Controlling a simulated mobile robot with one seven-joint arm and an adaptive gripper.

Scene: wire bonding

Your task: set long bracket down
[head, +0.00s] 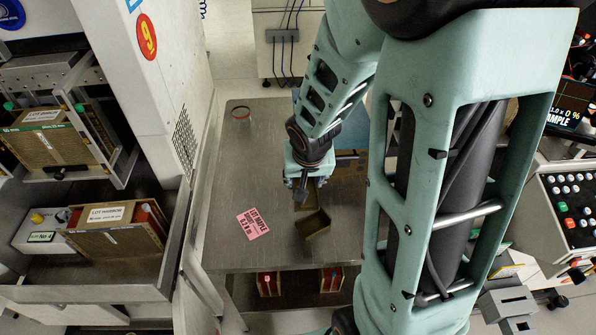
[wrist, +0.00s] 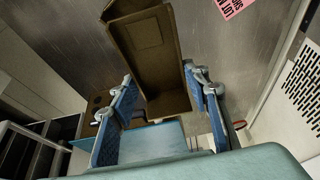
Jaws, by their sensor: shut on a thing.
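The long bracket (wrist: 150,45) is a brown, angled, trough-like piece. In the wrist view it runs up from between the two blue-padded fingers of my gripper (wrist: 158,88), which is shut on it. In the head view the bracket (head: 314,225) shows below my gripper (head: 302,187), over the steel table (head: 235,180). I cannot tell whether its lower end touches the table top. Part of it is hidden by the gripper.
A pink LOT MAPLE label (head: 253,224) lies on the table left of the bracket. Red-sided boxes (head: 268,284) stand below the front edge. The left of the table is mostly clear; my arm hides its right.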

